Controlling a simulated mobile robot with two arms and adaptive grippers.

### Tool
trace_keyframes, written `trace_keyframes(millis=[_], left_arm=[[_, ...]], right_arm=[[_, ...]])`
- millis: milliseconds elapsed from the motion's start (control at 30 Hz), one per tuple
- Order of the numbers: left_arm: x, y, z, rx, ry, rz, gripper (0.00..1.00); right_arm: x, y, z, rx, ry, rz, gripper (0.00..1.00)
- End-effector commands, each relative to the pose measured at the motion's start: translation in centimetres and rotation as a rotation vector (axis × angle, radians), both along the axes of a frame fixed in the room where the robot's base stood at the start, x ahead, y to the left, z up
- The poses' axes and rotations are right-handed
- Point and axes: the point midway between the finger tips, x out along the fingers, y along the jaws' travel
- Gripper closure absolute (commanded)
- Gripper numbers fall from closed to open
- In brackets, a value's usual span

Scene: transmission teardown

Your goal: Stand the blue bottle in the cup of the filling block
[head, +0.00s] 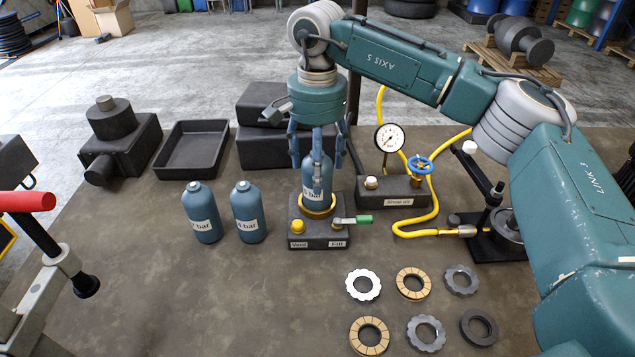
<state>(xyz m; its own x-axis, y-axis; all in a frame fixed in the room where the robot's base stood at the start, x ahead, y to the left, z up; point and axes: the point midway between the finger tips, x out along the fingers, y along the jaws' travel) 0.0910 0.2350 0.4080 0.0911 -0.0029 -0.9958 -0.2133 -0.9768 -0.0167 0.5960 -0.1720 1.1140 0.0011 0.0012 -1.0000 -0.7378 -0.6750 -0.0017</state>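A blue bottle (309,183) with a white label stands upright at the brass-ringed cup (318,211) of the filling block (320,236). Its base is inside or directly over the ring; I cannot tell whether it is fully seated. My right gripper (317,172) points down from above, with its fingers around the bottle. The fingers cover the bottle's top and part of its front, and I cannot tell whether they grip it. Two more blue bottles, one (202,214) and another (247,213), stand upright left of the block. My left gripper is out of view.
A green-handled valve (358,219) and yellow knob (298,225) sit on the block. A shop-air manifold (395,190) with gauge and yellow hose stands right. Several rings (413,284) lie in front. A black tray (190,150) is behind left; a red-handled tool (28,202) stands left.

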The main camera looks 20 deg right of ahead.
Motion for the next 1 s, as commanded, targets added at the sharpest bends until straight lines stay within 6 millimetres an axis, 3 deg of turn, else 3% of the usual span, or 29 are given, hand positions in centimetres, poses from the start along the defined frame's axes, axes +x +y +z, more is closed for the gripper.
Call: trace_keyframes(millis=[200,400,1000], left_arm=[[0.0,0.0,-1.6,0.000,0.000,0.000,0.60],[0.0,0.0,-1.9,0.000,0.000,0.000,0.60],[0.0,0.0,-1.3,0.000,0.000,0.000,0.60]], right_arm=[[0.1,0.0,4.5,0.001,-0.004,0.000,0.33],[0.0,0.0,7.1,0.001,-0.001,0.000,0.33],[0.0,0.0,8.3,0.000,0.000,0.000,0.33]])
